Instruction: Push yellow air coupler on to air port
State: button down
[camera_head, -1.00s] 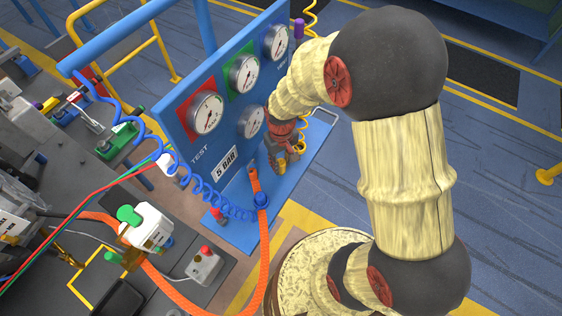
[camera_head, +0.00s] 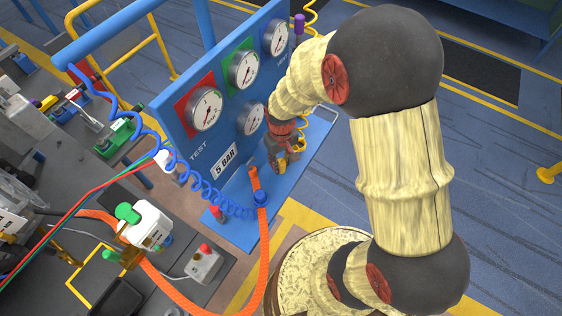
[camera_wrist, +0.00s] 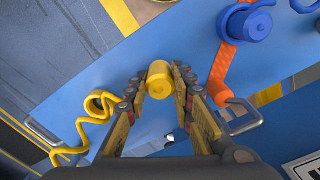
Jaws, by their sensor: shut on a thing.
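The yellow air coupler (camera_wrist: 159,80) is a short yellow cylinder, seen end-on in the wrist view. My gripper (camera_wrist: 160,84) is shut on it, with one finger on each side. In the head view my gripper (camera_head: 283,158) is low in front of the blue test panel (camera_head: 180,115), over its blue base shelf. The coupler is mostly hidden there by the gripper and wrist. The air port cannot be made out; whether the coupler touches it cannot be told.
A coiled yellow hose (camera_wrist: 84,130) lies left of my gripper in the wrist view. Metal handles (camera_wrist: 243,116) flank the shelf. Gauges (camera_head: 206,110) line the panel above.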

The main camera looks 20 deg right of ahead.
aim_at(281, 161)
jog(key=shift+f+b, duration=0.35)
jog(key=shift+f, duration=0.2)
jog(key=c, duration=1.6)
grip_release()
jog(key=shift+o, duration=0.7)
jog(key=shift+r, duration=0.1)
notch_tip(281, 161, up, 12)
jog(key=shift+f, duration=0.1)
